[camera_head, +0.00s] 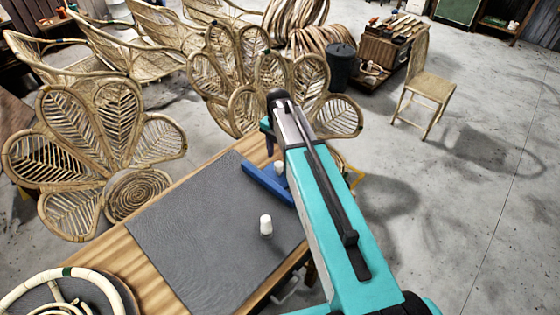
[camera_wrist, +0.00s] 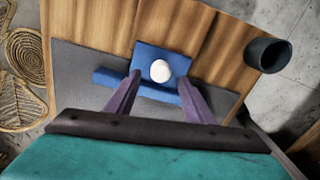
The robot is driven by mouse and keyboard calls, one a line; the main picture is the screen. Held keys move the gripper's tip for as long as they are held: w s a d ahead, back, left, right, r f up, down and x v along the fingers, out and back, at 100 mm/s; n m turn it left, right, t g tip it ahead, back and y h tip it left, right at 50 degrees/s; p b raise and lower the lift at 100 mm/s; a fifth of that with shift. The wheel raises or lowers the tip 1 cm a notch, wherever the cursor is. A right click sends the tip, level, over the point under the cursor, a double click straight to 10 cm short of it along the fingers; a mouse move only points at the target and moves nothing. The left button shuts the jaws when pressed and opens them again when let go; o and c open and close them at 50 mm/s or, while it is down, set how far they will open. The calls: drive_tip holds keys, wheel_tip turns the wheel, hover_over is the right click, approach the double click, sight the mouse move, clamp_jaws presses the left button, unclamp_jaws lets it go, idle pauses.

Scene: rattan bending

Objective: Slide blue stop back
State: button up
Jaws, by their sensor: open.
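The blue stop (camera_head: 266,186) lies at the far part of the grey mat (camera_head: 207,223), partly hidden behind my arm in the head view. In the wrist view the blue stop (camera_wrist: 145,59) shows a wide plate and a long bar, with a round white knob (camera_wrist: 160,70) on top. My gripper (camera_wrist: 160,78) is open. Its two purple fingers stand on either side of the white knob, with a gap to each side. Whether the fingertips touch the blue stop cannot be told. In the head view my arm mostly hides the fingers.
A white peg (camera_head: 266,225) stands on the mat nearer the camera. A rattan ring (camera_head: 62,292) lies at the front left. Petal-backed rattan chairs (camera_head: 97,143) crowd the table's left and far sides. A dark round container (camera_wrist: 268,53) shows at the right in the wrist view.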

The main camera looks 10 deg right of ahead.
sight(278, 164)
drive_tip(key=shift+f+p, duration=0.7)
drive_tip(key=shift+f, duration=1.7)
clamp_jaws()
